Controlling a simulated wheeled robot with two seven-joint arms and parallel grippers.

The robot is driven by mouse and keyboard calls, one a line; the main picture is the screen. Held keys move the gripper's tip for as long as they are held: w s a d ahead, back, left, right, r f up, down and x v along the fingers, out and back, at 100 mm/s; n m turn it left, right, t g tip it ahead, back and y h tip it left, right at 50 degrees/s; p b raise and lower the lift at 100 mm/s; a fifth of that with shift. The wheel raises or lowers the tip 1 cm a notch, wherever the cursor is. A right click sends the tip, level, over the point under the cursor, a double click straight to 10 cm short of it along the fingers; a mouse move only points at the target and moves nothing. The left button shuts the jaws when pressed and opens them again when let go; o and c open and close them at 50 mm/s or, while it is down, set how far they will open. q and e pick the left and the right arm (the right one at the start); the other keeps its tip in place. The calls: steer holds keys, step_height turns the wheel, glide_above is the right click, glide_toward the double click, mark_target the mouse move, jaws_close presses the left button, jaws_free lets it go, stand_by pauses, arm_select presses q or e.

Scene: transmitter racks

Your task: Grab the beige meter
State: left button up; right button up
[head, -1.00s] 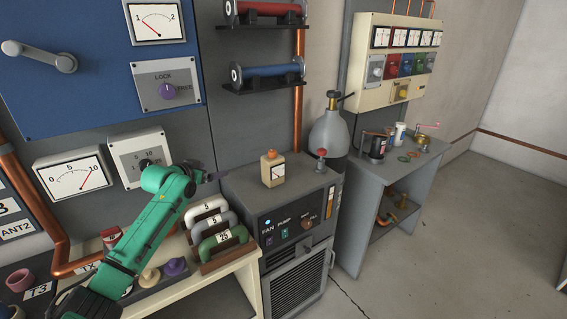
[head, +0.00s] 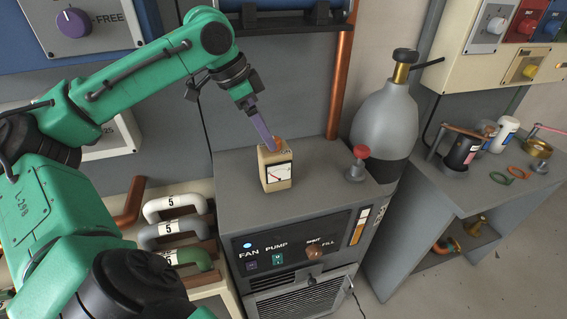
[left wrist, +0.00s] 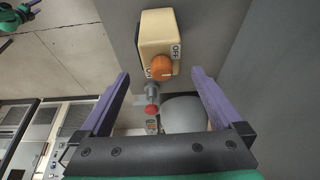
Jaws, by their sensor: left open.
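The beige meter (head: 276,172) stands upright on top of the grey cabinet, its white dial facing front. An orange knob on its top shows in the head view and, with ON/OFF lettering, in the left wrist view, where the beige meter (left wrist: 157,30) is at the top centre. My left gripper (head: 264,132) comes down from above, its purple finger close to the meter's top. In the left wrist view my left gripper (left wrist: 160,73) is open, its two purple fingers apart with the orange knob between them in the picture. I cannot tell whether they touch the meter.
The grey cabinet (head: 235,205) has a red-topped valve (head: 357,165) right of the meter. A grey gas bottle (head: 385,120) stands behind it at right. Several numbered handles (head: 175,205) are at left. A copper pipe (head: 342,80) runs up the wall behind.

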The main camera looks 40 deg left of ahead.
mark_target(279, 153)
arm_select(q)
steer(key=x, duration=0.3)
steer(key=shift+s+f, duration=0.1)
steer(key=shift+s, duration=0.15)
steer(key=p+x, duration=0.1)
steer(key=x, duration=0.1)
steer(key=w+p+x, duration=0.1)
steer(key=x, duration=0.2)
steer(key=shift+w+d+f+p, duration=0.1)
steer(key=shift+p, duration=0.2)
steer(key=shift+f, duration=0.2)
steer(key=shift+c, duration=0.3)
arm_select(e)
steer(key=shift+a+r, duration=0.2)
steer(key=shift+r, duration=1)
arm_select(q)
jaws_close()
arm_select(e)
steer(key=shift+s, duration=0.15)
